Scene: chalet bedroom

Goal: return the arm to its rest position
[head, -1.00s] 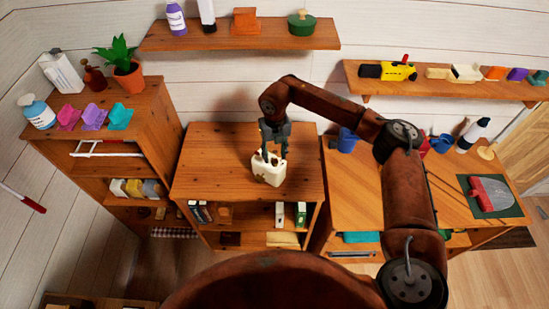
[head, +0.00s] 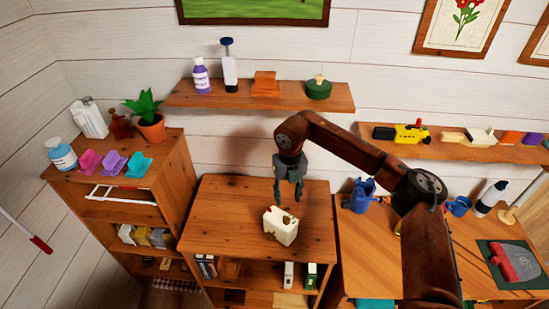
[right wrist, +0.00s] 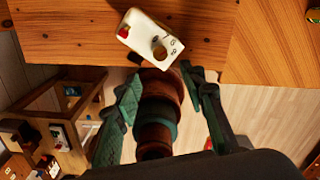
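My right gripper (head: 289,198) hangs, fingers down, above the back part of the middle wooden cabinet in the head view. In the right wrist view its two green fingers (right wrist: 165,90) are spread apart with nothing held between them; my own brown body shows beyond them. A white block with round holes (head: 281,226) stands on the cabinet top (head: 225,215), in front of and below the gripper and apart from it. The block also shows in the right wrist view (right wrist: 150,38), past the fingertips. My left gripper is in neither view.
A shelf unit (head: 170,160) at left holds a potted plant (head: 148,115), bottles and colored holders. Two wall shelves (head: 260,98) carry small items. The right table (head: 370,250) holds blue watering cans (head: 362,195) and a red-handled tool (head: 515,262). Cabinet top around the block is clear.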

